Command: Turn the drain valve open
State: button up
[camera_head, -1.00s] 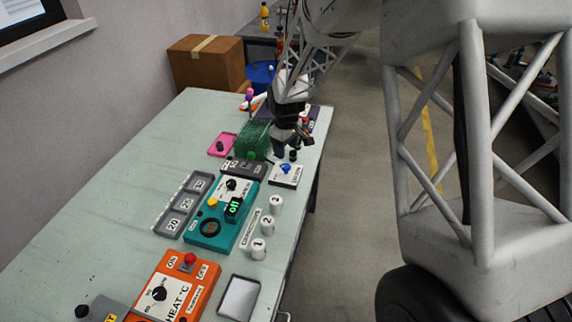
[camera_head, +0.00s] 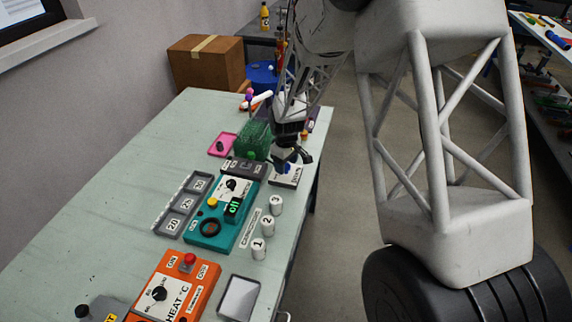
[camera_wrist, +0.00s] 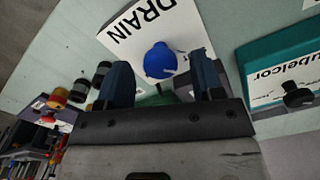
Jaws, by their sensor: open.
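The drain valve is a round blue knob (camera_wrist: 160,61) on a white plate marked DRAIN (camera_wrist: 125,36), seen in the wrist view. My gripper (camera_wrist: 162,80) is open there, with one dark blue finger on each side of the knob's near edge. I cannot tell whether either finger touches the knob. In the head view my gripper (camera_head: 293,163) is over the drain plate (camera_head: 287,178) near the table's right edge and hides the knob.
A teal device (camera_head: 205,230) stands close by, with white numbered cups (camera_head: 268,226) beside it. A green rack (camera_head: 253,138) and a pink tray (camera_head: 222,144) are behind. An orange heater (camera_head: 180,285) is at the front. The table's left side is clear.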

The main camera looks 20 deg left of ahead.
jog(key=shift+f, duration=0.4)
jog(key=c, duration=0.9)
